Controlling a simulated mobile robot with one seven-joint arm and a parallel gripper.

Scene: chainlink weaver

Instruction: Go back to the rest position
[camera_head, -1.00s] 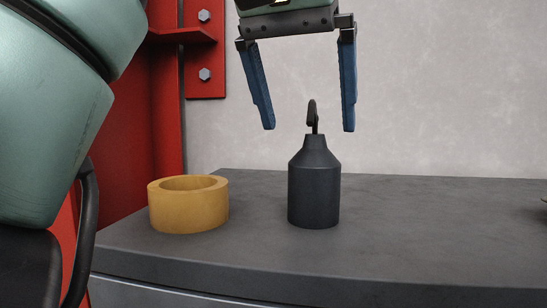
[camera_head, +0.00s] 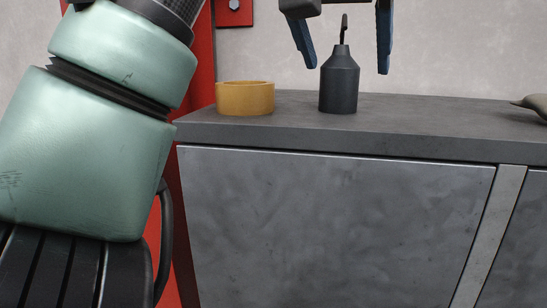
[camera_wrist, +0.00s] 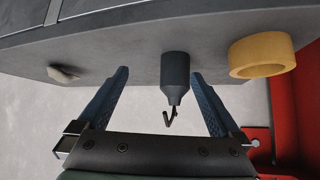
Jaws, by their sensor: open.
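My gripper (camera_head: 347,70) is open and empty, its two blue fingers pointing down above the grey counter (camera_head: 430,117). A dark grey weight with a hook on top (camera_head: 339,83) stands upright on the counter below and between the fingers; its hook reaches up between them in the head view. In the wrist view, the weight (camera_wrist: 175,72) appears between the two blue fingers (camera_wrist: 163,105), with its hook toward the gripper's palm. Neither finger appears to grip it.
A yellow ring or roll (camera_head: 245,100) sits on the counter left of the weight. A greyish lump (camera_head: 538,104) lies at the right, partly cut off. A red metal upright (camera_head: 234,12) stands at the back left. Cabinet doors (camera_head: 330,225) form the counter's front.

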